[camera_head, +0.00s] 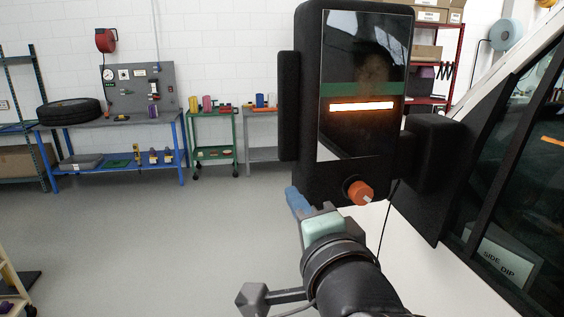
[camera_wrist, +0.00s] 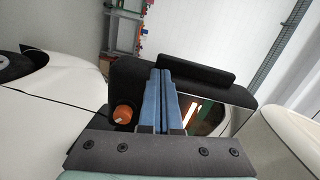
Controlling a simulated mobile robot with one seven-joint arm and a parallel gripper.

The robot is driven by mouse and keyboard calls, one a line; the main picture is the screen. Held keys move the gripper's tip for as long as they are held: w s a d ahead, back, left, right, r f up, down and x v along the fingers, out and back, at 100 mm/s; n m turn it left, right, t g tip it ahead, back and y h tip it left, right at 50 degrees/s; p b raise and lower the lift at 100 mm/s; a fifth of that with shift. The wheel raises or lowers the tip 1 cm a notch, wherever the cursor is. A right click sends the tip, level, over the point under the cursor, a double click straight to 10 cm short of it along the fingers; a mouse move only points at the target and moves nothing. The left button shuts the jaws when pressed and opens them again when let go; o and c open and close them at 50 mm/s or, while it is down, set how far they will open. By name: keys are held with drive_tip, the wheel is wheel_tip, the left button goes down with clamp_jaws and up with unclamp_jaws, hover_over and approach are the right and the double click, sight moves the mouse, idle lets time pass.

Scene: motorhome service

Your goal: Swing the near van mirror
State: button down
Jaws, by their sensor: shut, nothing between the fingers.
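The near van mirror (camera_head: 362,90) stands large in the head view, a tall black housing with a reflective glass face and an orange knob (camera_head: 359,192) low on it. A black arm (camera_head: 432,150) joins it to the van at right. My gripper (camera_head: 297,203) has blue fingers, at the lower left edge of the housing. In the wrist view my gripper (camera_wrist: 160,76) is shut and empty, its fingers together in front of the mirror housing (camera_wrist: 128,74). The orange knob (camera_wrist: 123,114) is left of them and the glass (camera_wrist: 212,112) right. I cannot tell whether the fingers touch the housing.
The van's side window (camera_head: 520,190) and white body lie close at right. A dark cable (camera_head: 387,222) hangs below the mirror. A blue workbench (camera_head: 115,125) and green cart (camera_head: 212,135) stand far back by the wall.

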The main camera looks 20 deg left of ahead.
drive_tip(key=d+m, duration=0.2)
drive_tip(key=d, duration=0.1)
drive_tip(key=p, duration=0.5)
approach(281, 159)
drive_tip(key=shift+y, duration=0.3)
drive_tip(key=x, duration=0.5)
drive_tip(key=shift+w+a, duration=0.1)
drive_tip(key=shift+w, duration=0.2)
drive_tip(key=shift+w+a+f, duration=0.2)
drive_tip(key=shift+w+a, duration=0.2)
drive_tip(key=shift+w, duration=0.1)
drive_tip(key=shift+w+a, duration=0.4)
